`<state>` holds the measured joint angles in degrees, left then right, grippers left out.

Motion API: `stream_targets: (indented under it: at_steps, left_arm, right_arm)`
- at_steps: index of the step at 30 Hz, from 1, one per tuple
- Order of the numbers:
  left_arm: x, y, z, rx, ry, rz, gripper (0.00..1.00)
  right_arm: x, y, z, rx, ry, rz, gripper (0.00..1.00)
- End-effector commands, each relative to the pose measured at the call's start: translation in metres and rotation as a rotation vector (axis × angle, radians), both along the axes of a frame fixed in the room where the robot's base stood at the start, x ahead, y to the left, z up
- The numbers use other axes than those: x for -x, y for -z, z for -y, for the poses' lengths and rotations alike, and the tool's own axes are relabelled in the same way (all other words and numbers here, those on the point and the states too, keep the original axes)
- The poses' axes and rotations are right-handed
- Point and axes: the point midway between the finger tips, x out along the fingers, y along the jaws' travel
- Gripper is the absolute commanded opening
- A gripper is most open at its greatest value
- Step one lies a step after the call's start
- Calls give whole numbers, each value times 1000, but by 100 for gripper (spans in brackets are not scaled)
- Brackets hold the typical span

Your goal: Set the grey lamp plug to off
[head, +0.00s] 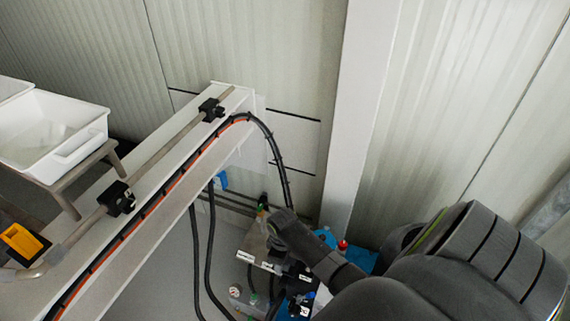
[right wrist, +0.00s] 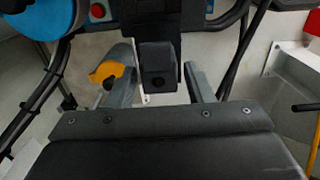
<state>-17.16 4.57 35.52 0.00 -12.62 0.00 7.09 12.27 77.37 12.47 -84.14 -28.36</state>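My right arm comes in from the lower right in the head view and reaches over the labelled equipment (head: 258,247) low by the wall; its fingertips are hard to make out there. In the right wrist view my right gripper (right wrist: 158,84) has its two grey fingers apart. A dark grey block (right wrist: 157,67) shows between them, with a visible gap on each side. It may be the lamp plug, but I cannot tell for sure. No off marking is readable. My left gripper is not in view.
A red button (right wrist: 97,11) and a yellow-orange part (right wrist: 108,71) show close to the gripper in the right wrist view. Black cables (head: 270,140) loop down from a white beam (head: 165,185). A white tray (head: 84,147) stands at the left. A pale post (head: 362,110) rises behind.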

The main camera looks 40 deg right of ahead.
Motion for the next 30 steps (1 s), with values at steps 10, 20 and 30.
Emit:
stream_targets:
  at_steps: [10,20,30]
  left_arm:
    - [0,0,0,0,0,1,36]
    - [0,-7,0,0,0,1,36]
    - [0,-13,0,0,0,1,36]
  right_arm:
    - [2,-1,1,2,0,-6,53]
    - [1,-48,1,2,-1,-1,53]
    - [0,-128,1,3,-2,0,53]
